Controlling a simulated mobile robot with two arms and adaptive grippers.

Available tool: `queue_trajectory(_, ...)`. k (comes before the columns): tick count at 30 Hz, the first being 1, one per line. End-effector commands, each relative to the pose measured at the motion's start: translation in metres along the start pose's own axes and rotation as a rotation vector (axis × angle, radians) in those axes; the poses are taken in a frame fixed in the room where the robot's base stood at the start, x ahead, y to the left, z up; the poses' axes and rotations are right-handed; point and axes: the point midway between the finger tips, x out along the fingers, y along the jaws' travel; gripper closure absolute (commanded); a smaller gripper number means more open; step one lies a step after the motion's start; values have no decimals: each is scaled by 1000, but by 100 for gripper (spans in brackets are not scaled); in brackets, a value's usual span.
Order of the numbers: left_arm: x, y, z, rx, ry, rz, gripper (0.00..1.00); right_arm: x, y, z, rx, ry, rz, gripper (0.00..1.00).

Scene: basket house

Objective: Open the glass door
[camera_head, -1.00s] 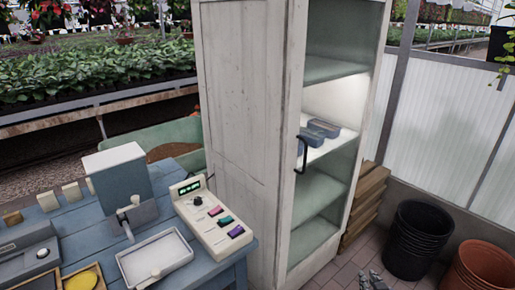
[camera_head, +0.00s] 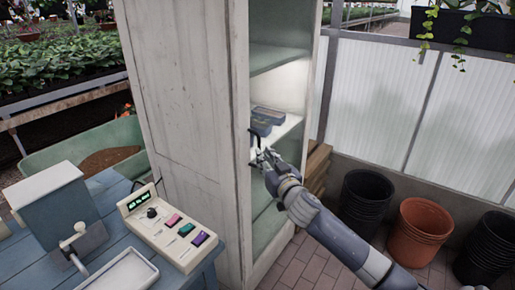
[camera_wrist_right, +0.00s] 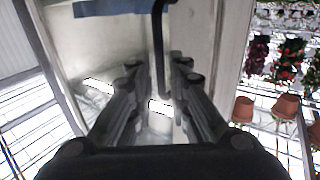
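The tall white wooden cabinet (camera_head: 183,115) has a glass door (camera_head: 279,62) on its front, with shelves showing behind it; it looks closed. The black bar handle (camera_head: 254,138) is at the near edge of the door, partly covered by my right gripper. My right gripper (camera_head: 261,154) is at the handle. In the right wrist view the open fingers (camera_wrist_right: 158,66) stand on either side of the black handle (camera_wrist_right: 158,35), with a gap showing on both sides. My left gripper is not in view.
A blue table (camera_head: 110,248) with a control box (camera_head: 168,227) stands left of the cabinet. Black pots (camera_head: 367,198) and an orange pot (camera_head: 423,222) stand along the right wall. Brick floor (camera_head: 305,268) is clear before the cabinet. Blue-grey boxes (camera_head: 266,118) sit on a shelf inside.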

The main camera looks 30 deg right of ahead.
Motion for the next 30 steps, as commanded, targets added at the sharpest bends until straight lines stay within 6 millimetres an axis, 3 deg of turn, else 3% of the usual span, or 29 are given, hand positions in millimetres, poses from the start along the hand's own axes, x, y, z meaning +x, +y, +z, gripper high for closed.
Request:
queue_trajectory(6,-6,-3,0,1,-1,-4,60,31,0,-1,0,0,1,83)
queue_trajectory(12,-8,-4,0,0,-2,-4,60,48,0,0,1,0,1,83)
queue_trajectory(25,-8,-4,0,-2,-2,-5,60,54,0,1,0,0,-1,83)
queue_trajectory(27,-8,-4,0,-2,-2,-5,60,54,0,1,0,0,-1,99)
queue_trajectory(30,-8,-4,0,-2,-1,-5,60,53,0,1,0,-1,-1,100)
